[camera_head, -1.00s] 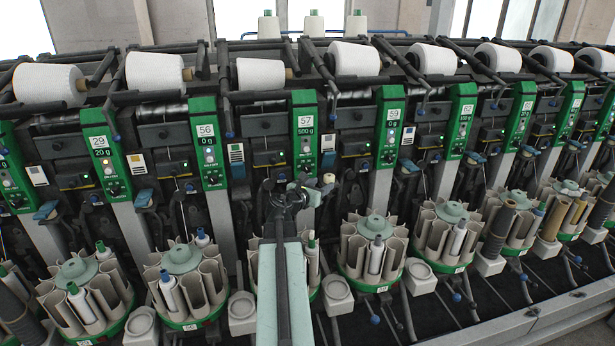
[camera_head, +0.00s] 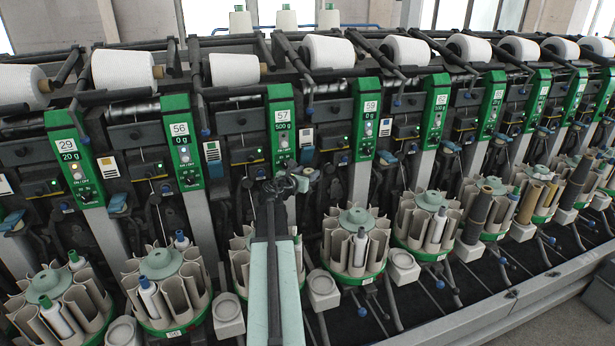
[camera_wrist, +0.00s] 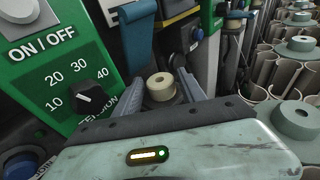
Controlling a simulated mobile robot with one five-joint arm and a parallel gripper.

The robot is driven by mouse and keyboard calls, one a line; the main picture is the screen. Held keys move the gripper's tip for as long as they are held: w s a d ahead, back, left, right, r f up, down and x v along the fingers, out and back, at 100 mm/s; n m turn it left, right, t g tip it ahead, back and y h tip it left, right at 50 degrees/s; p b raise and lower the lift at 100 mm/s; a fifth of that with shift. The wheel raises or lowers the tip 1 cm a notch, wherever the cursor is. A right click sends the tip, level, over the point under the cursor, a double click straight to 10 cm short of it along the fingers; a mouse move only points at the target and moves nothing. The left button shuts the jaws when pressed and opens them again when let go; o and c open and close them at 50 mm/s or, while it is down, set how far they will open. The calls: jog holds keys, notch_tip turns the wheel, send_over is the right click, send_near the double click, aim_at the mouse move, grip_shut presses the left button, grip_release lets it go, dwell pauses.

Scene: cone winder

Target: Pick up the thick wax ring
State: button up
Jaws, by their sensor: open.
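The cream wax ring (camera_wrist: 161,87) shows in the wrist view, with a dark hole in its top, on a small holder in front of the machine. My gripper (camera_wrist: 161,97) is open; one grey-blue finger shows on each side of the ring in the picture. I cannot tell whether either finger touches it. In the head view my gripper (camera_head: 290,182) is in front of the winding unit labelled 57, below its green panel. The ring cannot be made out clearly there, as my gripper is in front of that area.
A green panel (camera_wrist: 62,70) with a tension knob (camera_wrist: 97,98) is close on the left in the wrist view. A blue lever (camera_wrist: 138,22) stands behind the ring. A bobbin magazine (camera_wrist: 298,122) is on the right. White yarn cones (camera_head: 234,69) line the machine's top.

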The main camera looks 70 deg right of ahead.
grip_shut()
